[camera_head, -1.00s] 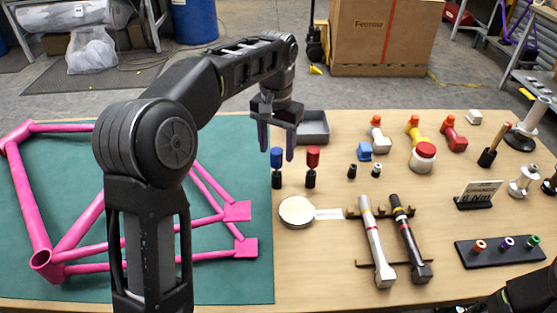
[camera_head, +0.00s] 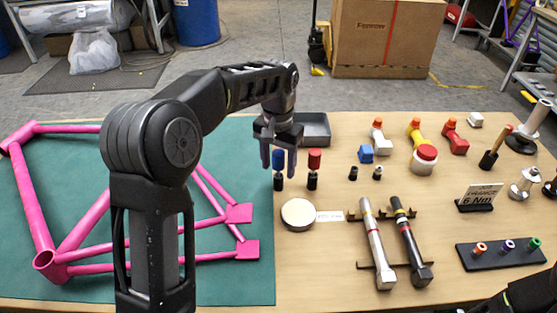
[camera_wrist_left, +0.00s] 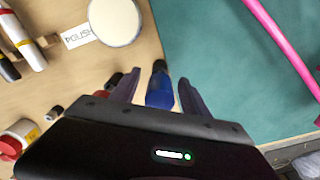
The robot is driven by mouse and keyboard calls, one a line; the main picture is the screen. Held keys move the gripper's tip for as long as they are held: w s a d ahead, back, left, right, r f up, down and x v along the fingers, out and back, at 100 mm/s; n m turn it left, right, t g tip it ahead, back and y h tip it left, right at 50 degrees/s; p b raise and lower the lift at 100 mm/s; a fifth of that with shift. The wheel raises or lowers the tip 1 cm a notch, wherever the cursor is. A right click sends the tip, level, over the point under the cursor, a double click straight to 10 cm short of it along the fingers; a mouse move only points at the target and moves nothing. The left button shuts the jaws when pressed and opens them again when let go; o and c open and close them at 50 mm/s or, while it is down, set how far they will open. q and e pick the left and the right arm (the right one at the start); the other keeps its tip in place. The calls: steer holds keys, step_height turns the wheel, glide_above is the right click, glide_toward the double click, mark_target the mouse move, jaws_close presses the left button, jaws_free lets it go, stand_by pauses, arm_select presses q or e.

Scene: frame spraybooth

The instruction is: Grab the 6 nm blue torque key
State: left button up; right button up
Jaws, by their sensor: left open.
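The blue torque key (camera_head: 278,158) stands upright near the right edge of the green mat, its blue handle above a dark lower part. My left gripper (camera_head: 278,170) is open around the upper part of the blue handle, a finger on either side. In the left wrist view the blue key (camera_wrist_left: 159,90) lies between the two spread fingers, with gaps on both sides. A red key (camera_head: 314,160) stands just right of it; in the left wrist view it is partly hidden behind a finger. A dark part of my right arm shows at the bottom right corner.
A sign (camera_head: 482,193) reading 6 Nm stands at the right. A round white-topped dish (camera_head: 299,213) and two torque wrenches (camera_head: 377,245) lie in front. A grey tray (camera_head: 314,129) is behind the gripper. A pink frame (camera_head: 75,235) lies on the green mat (camera_head: 130,205).

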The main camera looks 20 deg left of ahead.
arm_select(q)
steer(key=shift+f, duration=1.4)
jaws_close()
